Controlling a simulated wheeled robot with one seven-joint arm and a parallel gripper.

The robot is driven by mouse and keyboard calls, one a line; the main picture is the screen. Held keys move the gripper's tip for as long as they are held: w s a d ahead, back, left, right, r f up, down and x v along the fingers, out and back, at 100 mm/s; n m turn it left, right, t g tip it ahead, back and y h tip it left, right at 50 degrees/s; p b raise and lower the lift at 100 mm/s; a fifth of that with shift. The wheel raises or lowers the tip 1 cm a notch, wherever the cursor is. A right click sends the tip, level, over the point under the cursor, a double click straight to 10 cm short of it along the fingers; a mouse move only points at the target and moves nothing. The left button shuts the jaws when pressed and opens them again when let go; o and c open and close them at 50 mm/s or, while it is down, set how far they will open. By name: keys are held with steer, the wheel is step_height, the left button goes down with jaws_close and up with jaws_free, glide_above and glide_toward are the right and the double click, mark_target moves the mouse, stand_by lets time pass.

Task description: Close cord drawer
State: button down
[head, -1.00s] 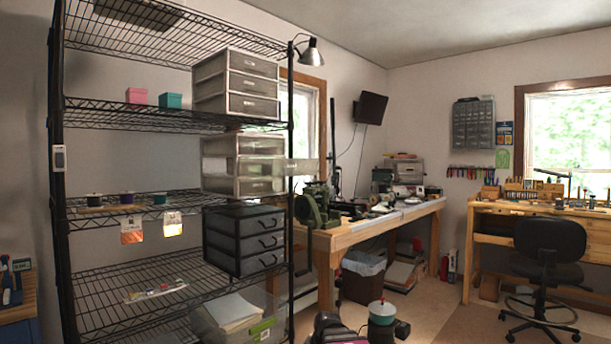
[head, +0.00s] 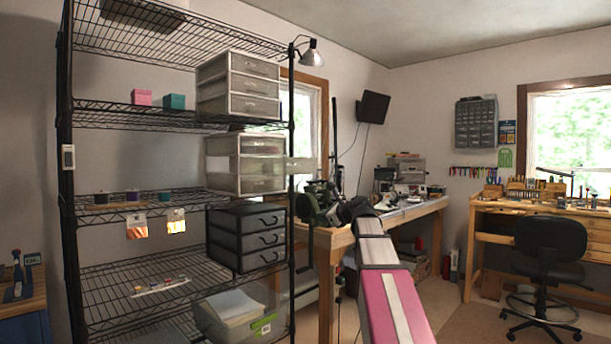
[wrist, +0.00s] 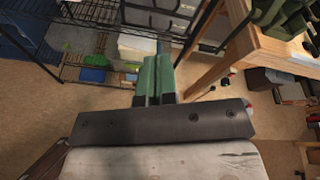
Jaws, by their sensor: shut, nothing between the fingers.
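A clear-fronted drawer unit (head: 245,163) stands on the middle shelf of the black wire rack. One of its drawers (head: 303,165) sticks out to the right, past the rack's post; I take it to be the cord drawer, though its contents and label cannot be read. My arm reaches up from the bottom right in the head view, its far end in front of the workbench, lower than and to the right of the pulled-out drawer. My gripper (wrist: 155,70) shows in the wrist view with its green fingers together and empty, apart from any drawer.
A grey drawer unit (head: 238,85) stands above and a black one (head: 247,237) below, both with drawers in. The rack's front post (head: 291,130) is beside the open drawer. A wooden workbench (head: 330,236) with machines stands at right. A clear bin (head: 240,318) sits low.

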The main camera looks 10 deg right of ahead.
step_height(320, 180, up, 16)
steer(key=s+d+f+m+t+y, duration=0.1)
steer(key=s+d+m+t+y, duration=0.15)
steer(key=m, duration=0.25)
steer(key=x, duration=1.4)
steer(key=shift+w+d+f+h, duration=0.2)
steer(key=shift+w+d+h, duration=0.1)
steer(key=shift+w+h, duration=0.05)
steer(key=x, duration=2.2)
steer(key=shift+w+a, duration=0.2)
steer(key=shift+w, duration=0.05)
steer(key=shift+w, duration=0.1)
